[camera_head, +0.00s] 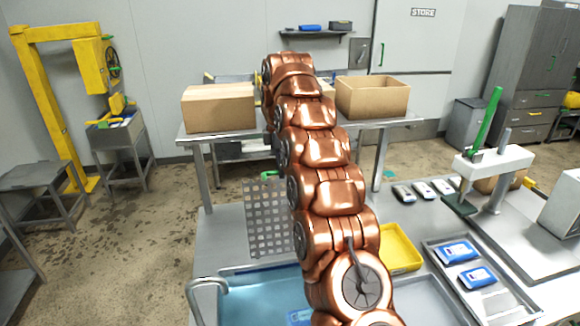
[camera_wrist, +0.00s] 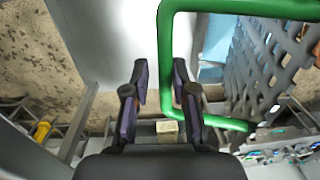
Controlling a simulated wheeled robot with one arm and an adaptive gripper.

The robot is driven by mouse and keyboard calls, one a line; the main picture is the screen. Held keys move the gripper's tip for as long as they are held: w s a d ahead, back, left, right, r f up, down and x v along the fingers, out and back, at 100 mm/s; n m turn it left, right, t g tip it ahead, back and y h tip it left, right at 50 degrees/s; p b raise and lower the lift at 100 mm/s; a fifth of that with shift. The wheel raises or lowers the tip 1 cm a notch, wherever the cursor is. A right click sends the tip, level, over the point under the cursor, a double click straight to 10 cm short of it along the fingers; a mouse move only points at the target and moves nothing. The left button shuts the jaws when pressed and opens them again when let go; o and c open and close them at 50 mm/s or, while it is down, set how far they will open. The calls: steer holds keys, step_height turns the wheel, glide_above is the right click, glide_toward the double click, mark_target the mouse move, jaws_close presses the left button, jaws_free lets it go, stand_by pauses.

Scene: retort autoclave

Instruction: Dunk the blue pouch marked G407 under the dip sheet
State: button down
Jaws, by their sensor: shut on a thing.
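The dip sheet (camera_head: 267,225) is a grey perforated plate standing upright at the back of the water basin (camera_head: 238,272). It also shows in the wrist view (camera_wrist: 262,72), with its green loop handle (camera_wrist: 165,60). My gripper (camera_wrist: 160,75) has its fingers around one bar of that handle and is shut on it. In the head view my arm hides the gripper. A blue pouch (camera_head: 300,317) shows in the basin at the lower edge, partly hidden by my arm. Two more blue pouches (camera_head: 455,251) (camera_head: 477,277) lie in a grey tray. I cannot read their marks.
A yellow tray (camera_head: 398,247) sits right of my arm. Several pale pouches (camera_head: 422,188) lie behind it. A press with a green lever (camera_head: 490,120) stands at the right. Cardboard boxes (camera_head: 218,107) (camera_head: 372,95) stand on the back table. A curved pipe (camera_head: 195,290) rises at the basin's left.

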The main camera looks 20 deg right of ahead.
steer(key=shift+s+f, duration=0.2)
steer(key=shift+s, duration=0.45)
steer(key=c, duration=1.5)
jaws_free()
steer(key=shift+s+f, duration=0.15)
steer(key=shift+s, duration=0.15)
steer(key=shift+o, duration=0.9)
steer(key=shift+w+f, duration=0.1)
steer(key=shift+f, duration=0.25)
steer(key=o, duration=0.6)
steer(key=shift+w+a+f+g, duration=0.1)
steer(key=shift+w+f+g, duration=0.15)
steer(key=shift+f, duration=0.35)
steer(key=shift+w+a+f+g, duration=0.15)
steer(key=shift+w+f, duration=0.15)
steer(key=shift+f, duration=0.3)
steer(key=shift+o, duration=0.7)
steer(key=shift+w+d+r, duration=0.1)
steer(key=shift+w+r, duration=0.65)
steer(key=shift+r, duration=0.1)
steer(key=shift+c, duration=0.9)
steer(key=shift+w+d+r, duration=0.25)
steer(key=shift+w+r, duration=0.15)
steer(key=shift+w, duration=0.3)
steer(key=c, duration=0.4)
steer(key=shift+s+d+r+t, duration=0.1)
steer(key=shift+r+t, duration=0.15)
steer(key=shift+t, duration=0.05)
steer(key=shift+s+r, duration=0.1)
steer(key=shift+s, duration=0.2)
